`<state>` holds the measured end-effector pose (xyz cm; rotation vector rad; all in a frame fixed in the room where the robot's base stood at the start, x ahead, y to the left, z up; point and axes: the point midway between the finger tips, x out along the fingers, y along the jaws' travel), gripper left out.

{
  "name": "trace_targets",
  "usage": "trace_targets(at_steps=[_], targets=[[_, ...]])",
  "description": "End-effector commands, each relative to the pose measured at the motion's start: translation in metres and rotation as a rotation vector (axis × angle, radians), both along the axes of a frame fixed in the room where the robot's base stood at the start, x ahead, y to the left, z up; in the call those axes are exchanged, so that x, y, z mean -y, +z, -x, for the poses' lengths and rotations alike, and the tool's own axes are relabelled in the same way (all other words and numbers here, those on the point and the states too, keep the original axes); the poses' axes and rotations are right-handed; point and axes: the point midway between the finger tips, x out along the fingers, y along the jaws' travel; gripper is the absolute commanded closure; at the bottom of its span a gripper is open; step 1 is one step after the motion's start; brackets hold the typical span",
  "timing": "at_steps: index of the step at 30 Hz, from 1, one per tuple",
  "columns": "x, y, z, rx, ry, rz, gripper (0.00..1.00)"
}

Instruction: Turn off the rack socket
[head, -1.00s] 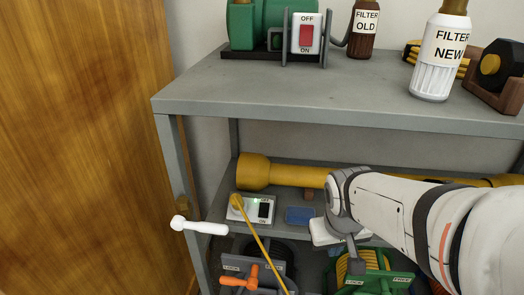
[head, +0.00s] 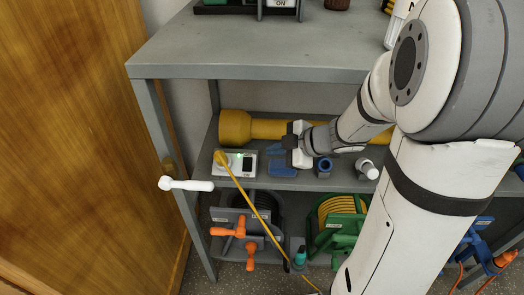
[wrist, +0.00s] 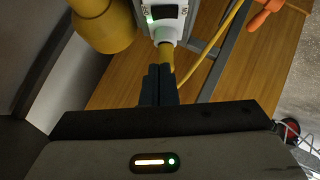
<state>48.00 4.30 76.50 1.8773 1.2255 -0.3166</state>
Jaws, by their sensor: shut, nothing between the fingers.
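The rack socket (head: 241,170) is a small pale box on the middle shelf, with a yellow plug (head: 221,158) in its left end, a dark switch and a lit green light. In the wrist view the socket (wrist: 165,27) is at the top, its green light glowing; the plug (wrist: 167,55) shows just beyond my fingertips. My gripper (head: 272,150) is to the right of the socket, pointing left at it. Its dark fingers are together and empty in the wrist view (wrist: 159,68). I cannot tell whether they touch anything.
A big yellow flashlight (head: 236,127) lies behind the socket. A blue item (head: 283,170) lies below my gripper. The yellow cord (head: 251,208) runs down past cable reels (head: 230,226). The upper shelf (head: 250,62) overhangs; a white door handle (head: 187,184) is at left.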

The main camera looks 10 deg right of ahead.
Motion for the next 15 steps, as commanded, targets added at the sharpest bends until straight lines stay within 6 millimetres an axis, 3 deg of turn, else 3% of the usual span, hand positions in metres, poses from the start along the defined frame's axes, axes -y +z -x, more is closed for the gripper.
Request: trace_targets(at_steps=[15], targets=[[-0.061, -0.067, -0.049, 0.000, -0.001, 0.001, 1.00]])
